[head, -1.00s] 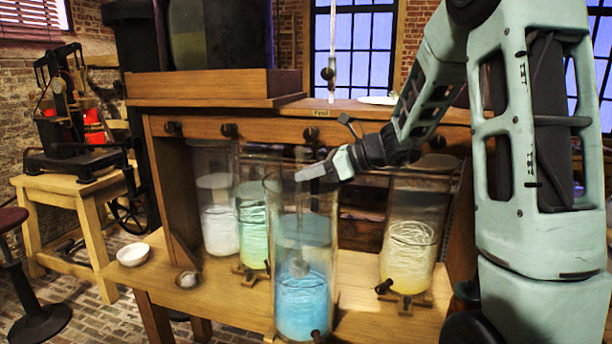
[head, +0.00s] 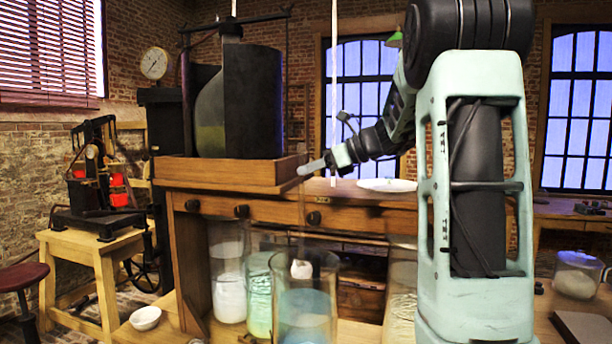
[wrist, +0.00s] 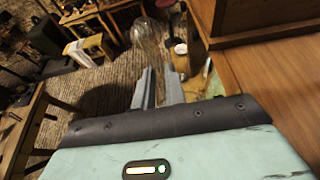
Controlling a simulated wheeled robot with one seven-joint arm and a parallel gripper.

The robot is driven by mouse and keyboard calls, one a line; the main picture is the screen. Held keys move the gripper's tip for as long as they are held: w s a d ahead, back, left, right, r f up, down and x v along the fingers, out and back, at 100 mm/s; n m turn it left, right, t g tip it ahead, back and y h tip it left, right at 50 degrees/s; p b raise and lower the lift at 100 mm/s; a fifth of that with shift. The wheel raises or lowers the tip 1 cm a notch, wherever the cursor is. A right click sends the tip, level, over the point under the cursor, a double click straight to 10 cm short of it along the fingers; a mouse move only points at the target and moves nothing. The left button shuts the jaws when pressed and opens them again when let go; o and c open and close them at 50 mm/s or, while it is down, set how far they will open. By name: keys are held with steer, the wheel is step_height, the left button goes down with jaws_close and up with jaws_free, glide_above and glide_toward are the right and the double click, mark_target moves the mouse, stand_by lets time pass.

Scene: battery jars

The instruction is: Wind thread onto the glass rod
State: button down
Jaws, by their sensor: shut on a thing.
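My gripper (head: 312,167) is shut in front of the wooden desk, at about the height of its top. It seems to hold a thin, clear upright glass rod (head: 302,238), which is hardly visible. A small white lump (head: 301,269) shows below the gripper, at the mouth of the front jar with blue liquid (head: 305,308). I cannot tell whether the lump is wound thread or how it is fixed. In the wrist view, my two grey fingers (wrist: 160,88) lie close together, and a clear jar (wrist: 150,35) shows beyond them. What lies between the fingertips is unclear.
More glass jars stand under the desk: white (head: 228,290), green (head: 259,300) and yellow (head: 402,305), the last partly behind my arm. A white bowl (head: 145,318) sits at the left. A plate (head: 387,185) and a tall white rod (head: 334,100) are at the desk top.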

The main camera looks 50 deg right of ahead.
step_height(320, 180, up, 9)
steer(key=p, duration=0.5)
steer(key=shift+p, duration=0.3)
